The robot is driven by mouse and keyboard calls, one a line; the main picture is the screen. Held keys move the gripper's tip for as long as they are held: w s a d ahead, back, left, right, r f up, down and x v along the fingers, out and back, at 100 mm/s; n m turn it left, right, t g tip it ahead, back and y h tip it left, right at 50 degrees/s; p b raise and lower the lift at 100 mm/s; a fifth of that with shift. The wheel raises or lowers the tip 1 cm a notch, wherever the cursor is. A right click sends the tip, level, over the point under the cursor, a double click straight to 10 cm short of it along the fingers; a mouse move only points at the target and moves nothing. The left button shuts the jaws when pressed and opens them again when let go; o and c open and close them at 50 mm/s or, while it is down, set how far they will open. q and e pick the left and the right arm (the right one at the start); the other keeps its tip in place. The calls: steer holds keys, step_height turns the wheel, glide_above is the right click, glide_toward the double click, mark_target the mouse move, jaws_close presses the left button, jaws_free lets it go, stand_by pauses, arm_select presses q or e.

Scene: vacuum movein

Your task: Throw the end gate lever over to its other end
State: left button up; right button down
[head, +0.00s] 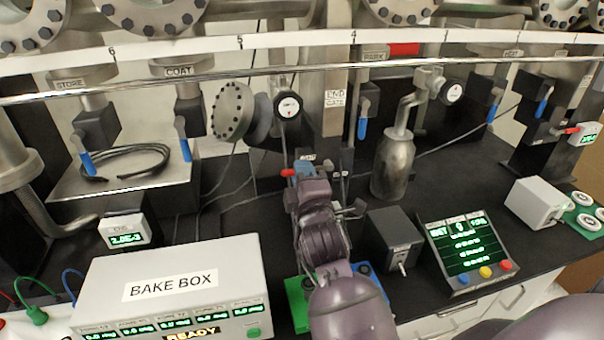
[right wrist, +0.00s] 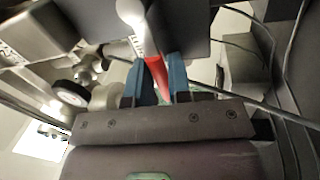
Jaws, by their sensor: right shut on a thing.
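The end gate lever has a red grip, whose end (head: 288,172) pokes out to the left of my right gripper (head: 303,167) in the head view. In the right wrist view the red grip (right wrist: 157,75) lies between the two blue fingers of the right gripper (right wrist: 163,70). The gripper is shut on it. A pale metal rod (right wrist: 138,25) runs from the grip up to a grey block. The END GATE label (head: 335,98) is on the upright post behind. My gripper hides most of the lever's mount in the head view. My left gripper is not in view.
A BAKE BOX (head: 170,290) stands at the front left. A grey switch box (head: 393,238) and a lit display panel (head: 467,247) are right of my arm. A metal bottle (head: 395,165) stands behind them. A long rail (head: 210,80) crosses above the bench.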

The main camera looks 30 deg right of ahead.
steer(key=shift+r, duration=0.6)
steer(key=c, duration=1.3)
jaws_free()
steer(key=shift+c, duration=0.2)
steer(key=shift+o, duration=1.2)
steer(key=shift+f, duration=0.15)
steer(key=shift+f, duration=0.25)
